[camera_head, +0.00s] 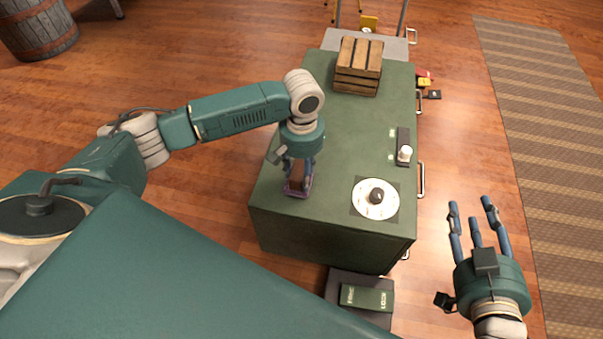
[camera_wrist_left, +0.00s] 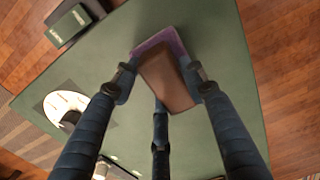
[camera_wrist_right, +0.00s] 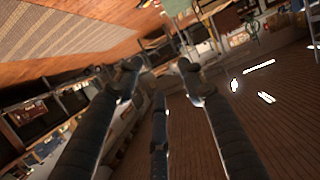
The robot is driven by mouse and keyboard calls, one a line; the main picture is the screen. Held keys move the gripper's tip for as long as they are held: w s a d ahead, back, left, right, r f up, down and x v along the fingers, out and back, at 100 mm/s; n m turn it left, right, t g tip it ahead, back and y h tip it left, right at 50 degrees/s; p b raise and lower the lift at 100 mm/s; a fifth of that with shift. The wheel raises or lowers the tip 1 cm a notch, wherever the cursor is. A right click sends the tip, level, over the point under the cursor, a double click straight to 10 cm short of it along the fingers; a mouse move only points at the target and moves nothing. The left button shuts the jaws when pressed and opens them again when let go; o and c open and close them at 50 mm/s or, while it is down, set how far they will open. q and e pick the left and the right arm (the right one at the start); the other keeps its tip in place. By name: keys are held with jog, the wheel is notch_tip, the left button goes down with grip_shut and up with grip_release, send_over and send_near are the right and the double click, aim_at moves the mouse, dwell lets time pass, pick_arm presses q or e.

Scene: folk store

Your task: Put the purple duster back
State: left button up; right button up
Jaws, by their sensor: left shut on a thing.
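The purple duster (camera_head: 297,189) is at the near left part of the green cabinet top. In the left wrist view the duster (camera_wrist_left: 165,78) shows a brown block with a purple edge between my fingers. My left gripper (camera_head: 298,180) is shut on it from above. Whether the duster touches the cabinet top or is just above it, I cannot tell. My right gripper (camera_head: 474,212) is open and empty, out over the floor to the right of the cabinet.
The green cabinet (camera_head: 330,145) carries a wooden crate (camera_head: 357,68) at the back, a dark holder with a white knob (camera_head: 403,147) at the right edge, and a white disc with a black knob (camera_head: 374,200). A green book (camera_head: 366,298) lies in front. The middle top is clear.

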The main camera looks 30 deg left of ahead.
pick_arm(q)
jog(key=shift+f, duration=0.15)
jog(key=o, duration=1)
pick_arm(e)
jog(key=shift+s+d+f+g, duration=0.2)
jog(key=shift+f+g, duration=0.1)
jog(key=shift+f, duration=0.2)
